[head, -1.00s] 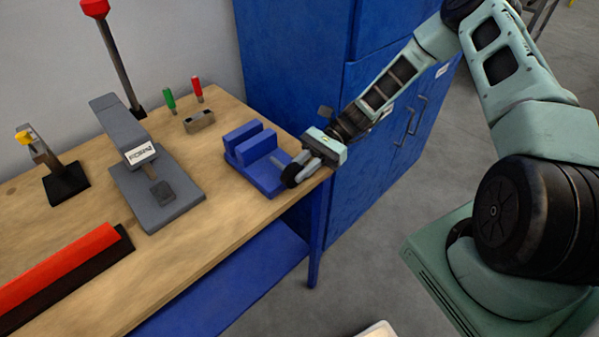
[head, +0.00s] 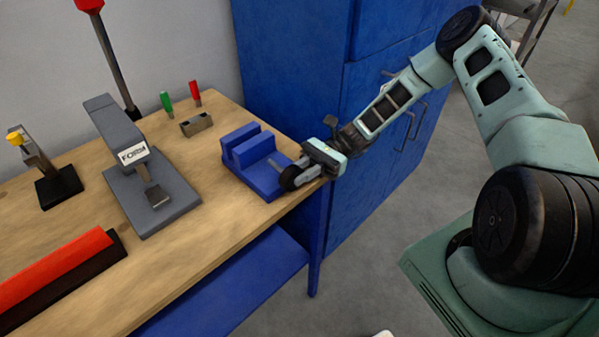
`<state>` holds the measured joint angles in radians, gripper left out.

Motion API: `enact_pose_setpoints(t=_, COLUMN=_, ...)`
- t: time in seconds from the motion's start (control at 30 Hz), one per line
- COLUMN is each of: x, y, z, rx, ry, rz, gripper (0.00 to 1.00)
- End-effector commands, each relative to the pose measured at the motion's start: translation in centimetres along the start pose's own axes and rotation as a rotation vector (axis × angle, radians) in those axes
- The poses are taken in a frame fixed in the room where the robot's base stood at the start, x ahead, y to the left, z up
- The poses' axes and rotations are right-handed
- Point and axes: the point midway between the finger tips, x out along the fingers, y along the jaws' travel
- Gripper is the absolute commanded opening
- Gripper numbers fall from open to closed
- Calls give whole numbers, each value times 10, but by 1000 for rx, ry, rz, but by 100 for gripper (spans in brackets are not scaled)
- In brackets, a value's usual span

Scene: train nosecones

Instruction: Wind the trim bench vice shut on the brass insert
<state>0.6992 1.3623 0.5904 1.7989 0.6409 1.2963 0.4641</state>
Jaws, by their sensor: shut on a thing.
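The blue trim bench vice (head: 262,182) stands near the right end of the wooden bench, with two upright blue jaw blocks and a narrow gap between them. Its dark round handwheel (head: 288,179) is on the side toward my arm, at the bench edge. My gripper (head: 303,172) reaches in from the right and is shut on the handwheel; the fingers partly cover it. I cannot make out a brass insert between the jaws; the gap is too small and shaded to tell.
A small grey-brown block (head: 197,125) lies behind the vice, near green (head: 167,101) and red (head: 195,94) handles. A grey press (head: 150,190) stands left. A blue cabinet (head: 290,80) rises close behind my arm. Bare bench top lies in front of the vice.

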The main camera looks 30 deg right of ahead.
Motion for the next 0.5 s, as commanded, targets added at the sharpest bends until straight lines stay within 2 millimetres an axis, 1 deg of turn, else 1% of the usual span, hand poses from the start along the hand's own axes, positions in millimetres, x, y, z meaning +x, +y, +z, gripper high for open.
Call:
enact_pose_setpoints(t=0.03, x=0, y=0, z=-1, rx=0, ry=2, rz=-2, gripper=0)
enact_pose_setpoints(t=0.07, x=0, y=0, z=-1, rx=0, ry=3, rz=-2, gripper=28)
enact_pose_setpoints(t=0.1, x=0, y=0, z=-1, rx=0, ry=3, rz=-2, gripper=39)
enact_pose_setpoints(t=0.13, x=0, y=0, z=-1, rx=0, ry=2, rz=-1, gripper=42)
enact_pose_setpoints(t=0.37, x=0, y=0, z=0, rx=1, ry=2, rz=0, gripper=42)
enact_pose_setpoints(t=0.5, x=-6, y=0, z=-2, rx=0, ry=3, rz=-1, gripper=42)
